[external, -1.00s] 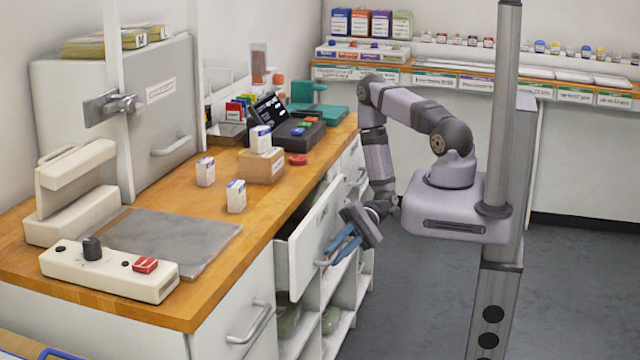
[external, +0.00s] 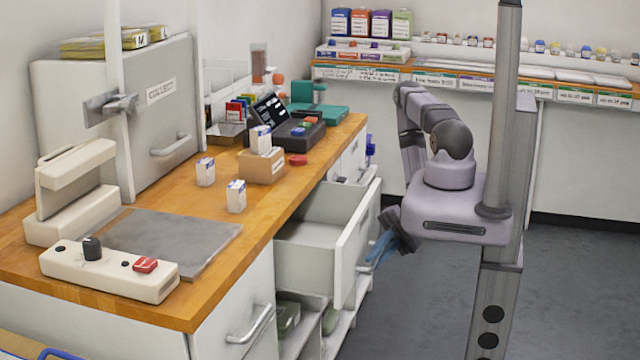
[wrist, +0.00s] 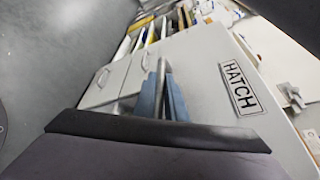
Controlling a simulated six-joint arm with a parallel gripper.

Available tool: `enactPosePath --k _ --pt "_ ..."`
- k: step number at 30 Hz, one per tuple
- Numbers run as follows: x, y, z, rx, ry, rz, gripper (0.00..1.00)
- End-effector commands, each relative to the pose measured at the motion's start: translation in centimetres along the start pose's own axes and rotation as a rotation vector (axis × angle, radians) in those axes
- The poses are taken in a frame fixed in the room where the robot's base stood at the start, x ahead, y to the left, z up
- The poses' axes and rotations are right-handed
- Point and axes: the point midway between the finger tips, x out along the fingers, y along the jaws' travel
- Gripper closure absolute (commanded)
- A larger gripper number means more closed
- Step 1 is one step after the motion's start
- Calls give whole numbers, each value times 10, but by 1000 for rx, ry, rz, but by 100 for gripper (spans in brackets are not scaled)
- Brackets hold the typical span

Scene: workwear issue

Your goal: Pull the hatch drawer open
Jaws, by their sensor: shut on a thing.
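The hatch drawer (external: 352,248) under the wooden counter stands well out from the cabinet, and its light grey inside is visible and looks empty. In the wrist view its front (wrist: 205,70) carries a HATCH label (wrist: 238,88). My gripper (external: 374,250) is at the outer face of the drawer front. In the wrist view its blue fingers (wrist: 160,103) are shut around the metal drawer handle (wrist: 162,75). In the external view the handle is mostly hidden by the fingers.
The counter (external: 262,228) holds a cardboard box (external: 261,167), several small white cartons, a grey mat (external: 172,240) and a control box (external: 110,270). Open shelves (external: 330,335) lie below the drawer. A grey post (external: 495,150) stands at right. Floor before the drawer is clear.

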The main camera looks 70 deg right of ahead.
Motion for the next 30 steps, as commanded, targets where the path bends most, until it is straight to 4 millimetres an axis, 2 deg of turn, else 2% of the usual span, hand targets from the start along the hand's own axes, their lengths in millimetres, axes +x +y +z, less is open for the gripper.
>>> enactPosePath --k 10,23,24,30 --pt "-12 22 25 -6 11 2 100" --pt "-13 25 29 -9 10 5 100" --pt "-13 25 29 -9 9 5 82" --pt "-12 24 30 -8 6 2 82"
